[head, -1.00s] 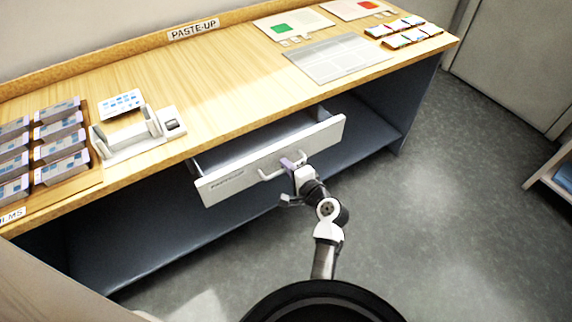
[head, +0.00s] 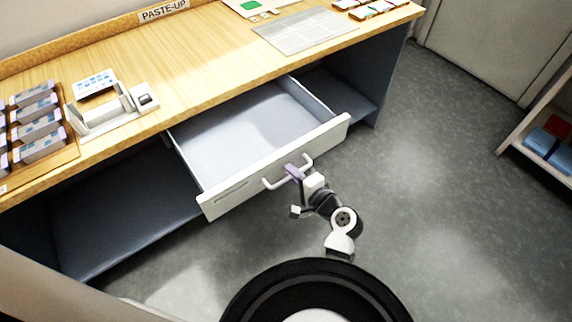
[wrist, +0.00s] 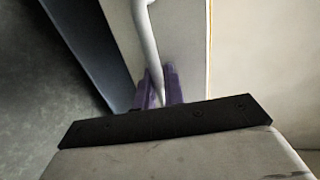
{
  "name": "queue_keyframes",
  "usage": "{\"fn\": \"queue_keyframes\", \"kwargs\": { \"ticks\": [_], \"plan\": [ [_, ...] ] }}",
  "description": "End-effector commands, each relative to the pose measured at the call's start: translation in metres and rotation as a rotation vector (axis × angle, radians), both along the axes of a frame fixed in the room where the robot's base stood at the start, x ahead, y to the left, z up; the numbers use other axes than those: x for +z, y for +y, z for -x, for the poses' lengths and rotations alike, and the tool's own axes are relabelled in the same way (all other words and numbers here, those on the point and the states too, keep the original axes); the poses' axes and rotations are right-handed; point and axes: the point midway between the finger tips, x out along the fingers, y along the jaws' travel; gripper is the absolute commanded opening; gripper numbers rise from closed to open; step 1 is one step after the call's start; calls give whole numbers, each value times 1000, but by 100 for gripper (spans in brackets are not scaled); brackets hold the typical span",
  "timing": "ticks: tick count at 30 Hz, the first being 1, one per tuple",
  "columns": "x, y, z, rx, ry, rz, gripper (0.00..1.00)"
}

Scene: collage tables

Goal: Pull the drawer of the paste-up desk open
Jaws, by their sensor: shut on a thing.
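The paste-up desk (head: 205,72) has a wooden top and a dark blue-grey body. Its white drawer (head: 235,140) stands well out from the desk, and its inside looks empty. The drawer's front carries a pale bar handle (head: 272,185), which also shows in the wrist view (wrist: 146,40). My gripper (head: 294,172) is at the handle, its purple fingers (wrist: 158,88) on either side of the bar and shut on it. The fingertips' far ends are partly hidden in the head view.
On the desk top are a tray of boxes (head: 70,150), a white device (head: 105,110), and a grey layout sheet (head: 305,30). A shelf with red and blue items (head: 545,140) stands at the right. Grey floor (head: 430,200) is clear between.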

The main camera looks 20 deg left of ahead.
Motion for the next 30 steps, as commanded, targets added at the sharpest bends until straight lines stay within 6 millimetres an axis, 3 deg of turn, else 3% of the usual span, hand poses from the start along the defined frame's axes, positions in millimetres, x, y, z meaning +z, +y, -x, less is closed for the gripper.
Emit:
{"fn": "queue_keyframes", "kwargs": {
  "ticks": [15, 16, 17, 30],
  "plan": [
    [0, -8, 6, 0, -1, 1, 0],
    [0, -8, 6, 0, -1, 1, 13],
    [0, -8, 6, 0, -1, 1, 16],
    [1, -8, 6, 0, 0, 0, 16]
  ]
}}
